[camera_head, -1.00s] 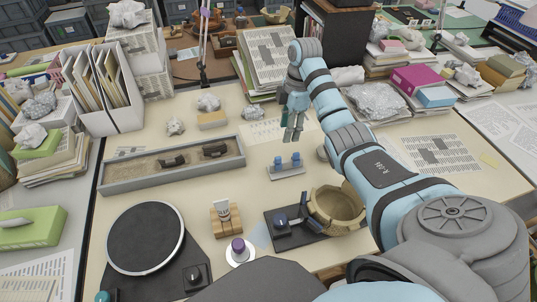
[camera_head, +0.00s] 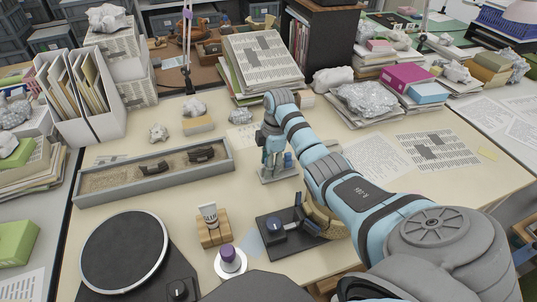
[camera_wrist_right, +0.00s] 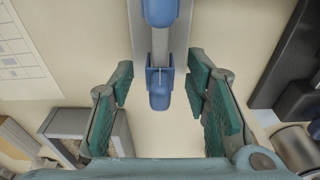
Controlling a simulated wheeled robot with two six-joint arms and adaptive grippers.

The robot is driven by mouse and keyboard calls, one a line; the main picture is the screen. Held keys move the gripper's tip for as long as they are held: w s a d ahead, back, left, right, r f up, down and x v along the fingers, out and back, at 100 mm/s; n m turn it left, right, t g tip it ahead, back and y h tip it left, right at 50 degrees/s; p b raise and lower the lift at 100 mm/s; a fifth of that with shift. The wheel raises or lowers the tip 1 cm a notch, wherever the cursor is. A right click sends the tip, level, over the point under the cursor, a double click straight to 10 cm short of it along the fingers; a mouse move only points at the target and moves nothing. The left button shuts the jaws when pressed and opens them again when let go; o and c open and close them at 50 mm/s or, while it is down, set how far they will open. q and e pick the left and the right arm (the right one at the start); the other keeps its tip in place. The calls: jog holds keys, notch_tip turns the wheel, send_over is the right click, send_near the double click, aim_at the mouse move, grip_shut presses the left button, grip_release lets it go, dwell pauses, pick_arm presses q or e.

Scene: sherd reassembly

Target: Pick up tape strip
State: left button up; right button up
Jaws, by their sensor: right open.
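My right gripper (camera_head: 272,158) is over the small grey stand (camera_head: 283,174) on the table, and hides part of it. A blue post (camera_head: 288,159) of the stand shows beside the fingers. In the right wrist view my right gripper (camera_wrist_right: 161,105) is open, with its green-padded fingers apart. Ahead of them a narrow pale strip (camera_wrist_right: 160,47), apparently the tape strip, spans between two blue posts (camera_wrist_right: 159,90) on the stand. The near post is roughly centred in the finger gap. Nothing is held. The left gripper is not in view.
A sand tray (camera_head: 150,186) lies left of the stand. A black-based device (camera_head: 285,236) and a bowl, mostly hidden by my right arm, are nearer. A wooden block with a tube (camera_head: 209,214), a purple-capped bottle (camera_head: 229,258) and a turntable (camera_head: 124,252) stand front left.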

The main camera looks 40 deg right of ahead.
jog(key=shift+r, duration=0.1)
jog(key=c, duration=0.8)
